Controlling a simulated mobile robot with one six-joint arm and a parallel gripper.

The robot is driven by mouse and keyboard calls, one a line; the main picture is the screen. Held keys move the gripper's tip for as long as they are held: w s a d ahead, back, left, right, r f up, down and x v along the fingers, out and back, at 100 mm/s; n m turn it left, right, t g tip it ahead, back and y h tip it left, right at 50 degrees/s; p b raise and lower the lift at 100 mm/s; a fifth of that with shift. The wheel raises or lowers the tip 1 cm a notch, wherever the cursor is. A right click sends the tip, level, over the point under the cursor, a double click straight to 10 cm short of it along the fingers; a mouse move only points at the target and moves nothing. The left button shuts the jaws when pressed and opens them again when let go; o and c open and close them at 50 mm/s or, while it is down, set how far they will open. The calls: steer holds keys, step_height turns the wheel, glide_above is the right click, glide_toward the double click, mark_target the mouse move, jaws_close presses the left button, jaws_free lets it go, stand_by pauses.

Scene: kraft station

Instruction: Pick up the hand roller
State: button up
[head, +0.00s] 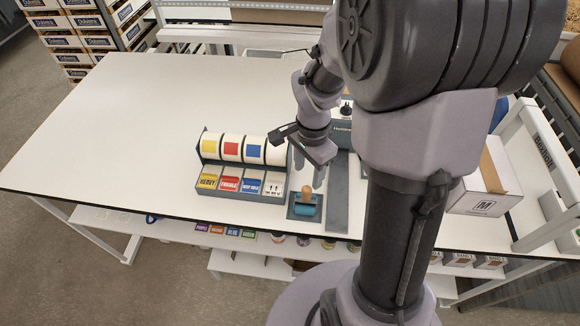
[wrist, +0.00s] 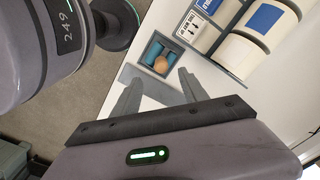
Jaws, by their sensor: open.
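The hand roller (head: 306,197) has a tan wooden handle and a blue roller part. It sits in a small grey holder (head: 296,214) near the front edge of the white table. In the wrist view the hand roller (wrist: 160,62) shows from above, ahead of the fingertips. My gripper (head: 309,172) is above and just behind the hand roller, fingers pointing down, apart from it. In the wrist view my gripper (wrist: 160,90) has its two fingers spread with nothing between them.
A label dispenser (head: 240,150) with several rolls stands left of the holder, with a row of label trays (head: 240,184) in front. A grey strip (head: 338,195) lies to the right. An open carton (head: 485,190) is farther right. The table's left half (head: 120,130) is bare.

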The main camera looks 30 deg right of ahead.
mark_target(307, 189)
steer(key=f, duration=0.3)
steer(key=f+b, duration=0.1)
steer(key=f, duration=0.3)
steer(key=f+b, duration=0.1)
steer(key=f, duration=0.3)
steer(key=shift+w+d, duration=0.1)
steer(key=shift+w, duration=0.15)
steer(key=shift+s, duration=0.1)
steer(key=shift+c, duration=0.6)
jaws_close()
